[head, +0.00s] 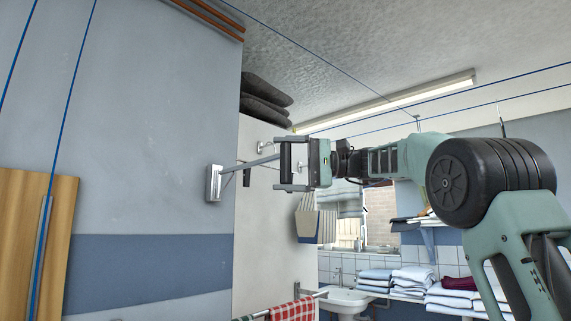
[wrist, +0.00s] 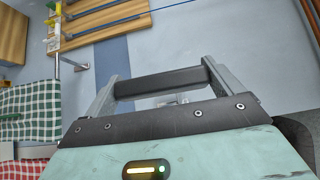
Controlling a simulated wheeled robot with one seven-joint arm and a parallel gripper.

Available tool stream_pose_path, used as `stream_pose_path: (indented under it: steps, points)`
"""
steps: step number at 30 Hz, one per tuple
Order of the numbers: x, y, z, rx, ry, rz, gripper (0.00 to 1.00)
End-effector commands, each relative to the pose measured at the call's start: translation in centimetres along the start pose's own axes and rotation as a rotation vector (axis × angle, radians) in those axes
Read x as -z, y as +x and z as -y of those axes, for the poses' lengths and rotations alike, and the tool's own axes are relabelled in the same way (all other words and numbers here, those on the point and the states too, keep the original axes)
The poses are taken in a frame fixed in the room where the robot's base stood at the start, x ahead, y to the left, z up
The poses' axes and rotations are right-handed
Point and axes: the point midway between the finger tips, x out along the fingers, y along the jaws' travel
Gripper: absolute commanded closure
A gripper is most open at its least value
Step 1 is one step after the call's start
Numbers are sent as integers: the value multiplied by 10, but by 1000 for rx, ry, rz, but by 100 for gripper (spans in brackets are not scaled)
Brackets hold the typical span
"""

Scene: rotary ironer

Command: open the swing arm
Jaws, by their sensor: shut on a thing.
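The swing arm (head: 262,161) is a thin grey bar running from a wall bracket (head: 213,184) on the blue-grey wall to my gripper (head: 288,163) in the head view. A black grip (wrist: 160,82) spans the space between my two fingers in the wrist view. My gripper (wrist: 162,80) is shut on this black grip, with one finger at each end. In the head view the fingers lie one above the other, and the grip stands upright between them. The wrist view hides most of the arm behind the grip.
Blue lines cross the room overhead. A white panel (head: 265,230) with dark folded cloths (head: 265,100) on top stands behind the gripper. Checked towels (head: 293,310) hang low on a rail. A sink (head: 345,302) and folded linen (head: 411,280) are farther back.

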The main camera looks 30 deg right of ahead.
Motion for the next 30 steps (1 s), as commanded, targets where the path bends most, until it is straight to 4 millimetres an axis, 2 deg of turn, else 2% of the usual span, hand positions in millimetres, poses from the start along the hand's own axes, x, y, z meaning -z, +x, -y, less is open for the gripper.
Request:
stream_pose_path:
  steps: [1, 2, 3, 10, 14, 17, 30]
  points:
    - [1, 0, -1, -1, 1, -4, 49]
    - [1, 0, -1, -1, 1, -4, 3]
    - [1, 0, -1, -1, 1, -4, 0]
    - [1, -1, -1, 0, 0, -2, 0]
    - [1, -12, -2, 0, -1, -4, 0]
    - [1, -29, -3, 0, 0, -6, 0]
    - [2, -131, -2, -1, 0, -8, 0]
